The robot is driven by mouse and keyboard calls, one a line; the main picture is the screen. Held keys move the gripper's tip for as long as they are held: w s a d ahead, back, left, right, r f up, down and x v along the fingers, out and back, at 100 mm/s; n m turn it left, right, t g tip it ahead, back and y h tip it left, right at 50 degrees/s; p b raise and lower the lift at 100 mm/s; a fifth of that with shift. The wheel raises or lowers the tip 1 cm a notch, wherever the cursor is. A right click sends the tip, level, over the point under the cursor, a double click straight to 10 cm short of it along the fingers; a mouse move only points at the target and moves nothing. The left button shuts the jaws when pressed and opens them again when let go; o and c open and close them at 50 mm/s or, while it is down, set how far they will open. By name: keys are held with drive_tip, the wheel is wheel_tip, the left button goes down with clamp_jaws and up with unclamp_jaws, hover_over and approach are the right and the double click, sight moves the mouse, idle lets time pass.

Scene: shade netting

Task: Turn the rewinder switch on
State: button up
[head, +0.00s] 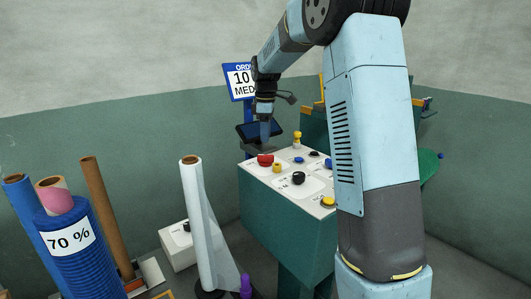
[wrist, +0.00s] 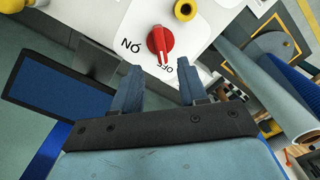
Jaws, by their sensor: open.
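The rewinder switch is a red rotary knob (wrist: 160,42) with a white pointer line on a pale panel. Its pointer is turned toward the OFF label (wrist: 165,67); the ON label (wrist: 131,44) is to the left in the wrist view. In the head view the red knob (head: 265,159) sits at the left of the console top. My gripper (wrist: 158,66) is open and empty, its two fingers apart on either side of the knob's line, short of it. In the head view my gripper (head: 265,131) hangs above the knob; no contact shows.
The console top (head: 318,186) also carries a black knob (head: 298,178), blue buttons and yellow buttons. A dark screen (wrist: 45,93) stands close to my gripper. A white roll (head: 197,225) stands left of the console, and a blue roll marked 70 % (head: 85,262) farther left.

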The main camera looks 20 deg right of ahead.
sight(266, 155)
wheel_tip(266, 155, down, 7)
drive_tip(key=shift+f, duration=0.2)
drive_tip(key=shift+c, duration=0.2)
clamp_jaws()
idle(0.4)
